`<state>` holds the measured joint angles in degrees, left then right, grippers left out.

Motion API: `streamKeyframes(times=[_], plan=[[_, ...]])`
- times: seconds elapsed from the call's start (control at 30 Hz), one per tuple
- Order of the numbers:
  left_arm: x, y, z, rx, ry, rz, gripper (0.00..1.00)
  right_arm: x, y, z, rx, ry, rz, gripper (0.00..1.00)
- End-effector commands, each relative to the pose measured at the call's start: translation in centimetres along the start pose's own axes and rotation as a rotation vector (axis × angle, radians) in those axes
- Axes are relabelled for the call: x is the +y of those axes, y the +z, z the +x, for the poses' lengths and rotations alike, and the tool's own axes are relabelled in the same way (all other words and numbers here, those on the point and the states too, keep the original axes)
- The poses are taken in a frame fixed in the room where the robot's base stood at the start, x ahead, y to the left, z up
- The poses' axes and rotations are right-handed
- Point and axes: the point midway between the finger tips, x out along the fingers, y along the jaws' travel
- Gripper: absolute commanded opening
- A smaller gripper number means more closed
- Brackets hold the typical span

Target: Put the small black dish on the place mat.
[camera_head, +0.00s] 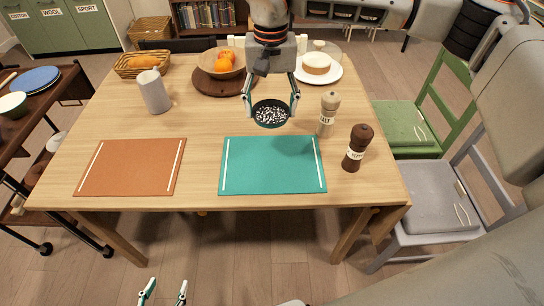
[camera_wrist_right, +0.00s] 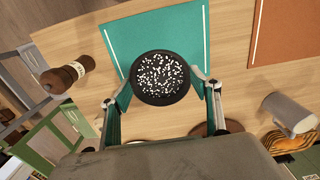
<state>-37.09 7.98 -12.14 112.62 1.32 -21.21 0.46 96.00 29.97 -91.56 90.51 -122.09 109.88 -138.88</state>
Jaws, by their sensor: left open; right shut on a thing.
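The small black dish (camera_head: 271,114), filled with white speckles, is between the fingers of my right gripper (camera_head: 270,106), which is shut on it. In the head view the dish appears just behind the teal place mat (camera_head: 272,184). In the right wrist view the dish (camera_wrist_right: 160,78) overlaps the edge of the teal mat (camera_wrist_right: 192,28). Its exact height over the table is hard to tell. An orange place mat (camera_head: 130,168) lies to the left. My left gripper (camera_head: 163,293) is open and empty at the bottom edge, in front of the table.
A salt mill (camera_head: 328,114) and a pepper mill (camera_head: 355,148) stand right of the teal mat. A grey pitcher (camera_head: 154,92), a fruit bowl (camera_head: 208,64), a bread basket (camera_head: 128,66) and a cake plate (camera_head: 332,74) stand further back. Both mats are bare.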

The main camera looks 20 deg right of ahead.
Motion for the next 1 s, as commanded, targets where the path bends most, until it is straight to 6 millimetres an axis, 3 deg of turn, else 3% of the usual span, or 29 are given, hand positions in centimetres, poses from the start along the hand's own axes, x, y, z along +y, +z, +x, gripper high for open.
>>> streamKeyframes(times=[0.03, 0.4, 0.53, 0.77, 1.0], plan=[[0.0, 0.2, 0.1, -0.002, 0.000, 0.001, 0.53, 0.1, 0.1, 1.7, -0.006, 0.002, 0.000, 0.40], [-0.1, 0.4, 0.3, -0.001, -0.003, 0.007, 0.53, 0.1, 0.1, 10.4, -0.005, 0.000, 0.000, 0.40], [-0.1, 0.5, 0.3, -0.001, -0.004, 0.008, 0.53, 0.1, 0.1, 12.3, -0.003, 0.000, -0.001, 0.40], [-0.2, 0.4, 0.4, 0.001, -0.005, 0.010, 0.53, 0.1, 0.0, 13.6, -0.001, -0.001, -0.001, 0.40], [-0.2, 0.7, 0.6, 0.000, -0.006, 0.011, 0.53, 0.1, 0.1, 17.0, -0.003, 0.001, 0.000, 0.40]])
